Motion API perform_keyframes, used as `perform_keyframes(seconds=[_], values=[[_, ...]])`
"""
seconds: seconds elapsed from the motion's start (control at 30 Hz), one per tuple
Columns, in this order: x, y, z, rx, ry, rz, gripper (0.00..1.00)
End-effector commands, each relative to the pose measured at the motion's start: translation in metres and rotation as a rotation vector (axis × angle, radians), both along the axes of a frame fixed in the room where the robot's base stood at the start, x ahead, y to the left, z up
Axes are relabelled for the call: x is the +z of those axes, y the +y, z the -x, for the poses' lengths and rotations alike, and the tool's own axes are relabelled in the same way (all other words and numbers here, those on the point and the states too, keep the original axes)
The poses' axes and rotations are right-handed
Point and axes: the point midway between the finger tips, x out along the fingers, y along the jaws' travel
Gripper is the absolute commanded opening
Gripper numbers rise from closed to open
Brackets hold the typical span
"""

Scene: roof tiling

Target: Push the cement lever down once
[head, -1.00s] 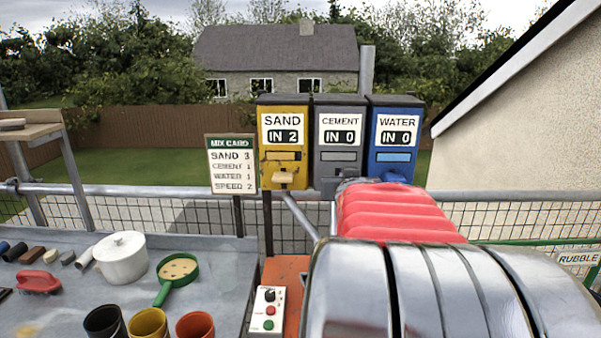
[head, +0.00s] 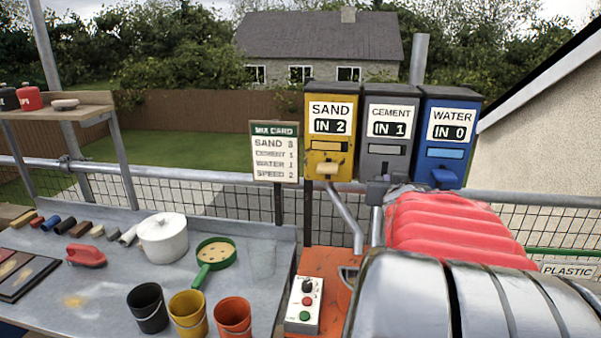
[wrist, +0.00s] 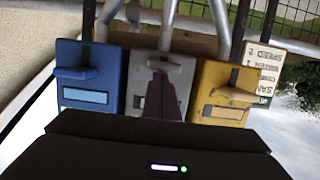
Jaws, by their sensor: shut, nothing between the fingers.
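The grey cement dispenser (head: 389,135) hangs between the yellow sand and blue water boxes; its counter reads IN 1. In the wrist view, which is upside down, its grey lever (wrist: 163,65) sticks out at the dispenser's bottom end. My gripper (wrist: 161,80) is shut and empty, its dark fingertips in front of the cement dispenser at the lever. I cannot tell whether they touch it. In the head view my red-sleeved arm reaches up to the cement box's underside and hides most of the gripper there.
The sand dispenser (head: 330,135) reads IN 2 and the water dispenser (head: 446,135) IN 0, close on either side. A mix card (head: 275,155) stands left. A control box (head: 304,304), buckets and a white pot (head: 162,240) lie lower left.

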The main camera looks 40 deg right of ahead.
Motion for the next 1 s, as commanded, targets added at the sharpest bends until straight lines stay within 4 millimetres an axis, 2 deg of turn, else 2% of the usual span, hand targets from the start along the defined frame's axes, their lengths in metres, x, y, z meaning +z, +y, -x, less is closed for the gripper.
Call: perform_keyframes(seconds=[0.03,0.6,1.0], values=[[-0.006,0.004,0.004,-0.003,0.01,-0.011,0.0],[0.013,0.046,0.036,0.008,0.0,0.002,0.0],[0.016,0.051,0.039,0.01,-0.002,0.003,0.0]])
